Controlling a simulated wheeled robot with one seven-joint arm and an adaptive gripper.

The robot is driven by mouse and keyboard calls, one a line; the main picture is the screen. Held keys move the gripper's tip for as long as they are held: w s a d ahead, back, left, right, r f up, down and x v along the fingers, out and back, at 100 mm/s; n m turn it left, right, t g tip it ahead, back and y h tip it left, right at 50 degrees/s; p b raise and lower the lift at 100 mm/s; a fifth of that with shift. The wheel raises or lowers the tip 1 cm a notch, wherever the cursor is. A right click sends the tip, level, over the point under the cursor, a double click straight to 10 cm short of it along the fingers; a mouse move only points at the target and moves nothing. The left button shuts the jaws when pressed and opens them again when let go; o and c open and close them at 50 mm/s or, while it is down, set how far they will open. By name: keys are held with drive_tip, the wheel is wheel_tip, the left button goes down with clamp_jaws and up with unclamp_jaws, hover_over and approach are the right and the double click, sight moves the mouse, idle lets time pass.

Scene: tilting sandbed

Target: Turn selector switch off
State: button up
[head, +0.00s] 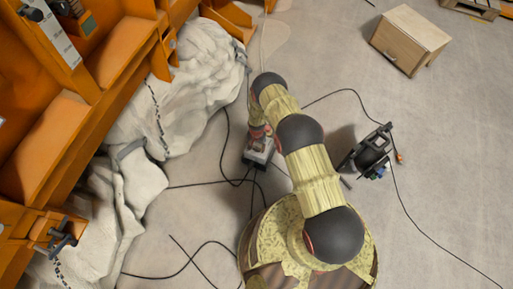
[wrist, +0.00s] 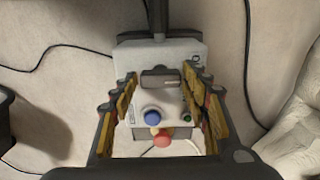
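A small pale grey control box (wrist: 150,54) lies in the wrist view between the fingers of my gripper (wrist: 159,76). Its face has a blue round knob (wrist: 152,117), a red knob (wrist: 162,138) below it and a small green button (wrist: 187,118) at the right. A dark bar (wrist: 160,78) crosses the box above them. I cannot tell for certain which of these is the selector switch. My gripper is open, with one finger on each side of the box face. In the head view the box (head: 259,158) is on the floor, partly hidden by my arm.
Black cables run over the floor around the box. An orange frame (head: 65,130) with white draped cloth (head: 190,85) stands at the left. A black device (head: 371,150) and a wooden cabinet (head: 410,40) stand at the right. Open floor lies between them.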

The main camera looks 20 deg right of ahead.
sight(256, 148)
drive_tip(key=shift+o, duration=1.2)
drive_tip(key=shift+r, duration=0.1)
wheel_tip(256, 148, up, 12)
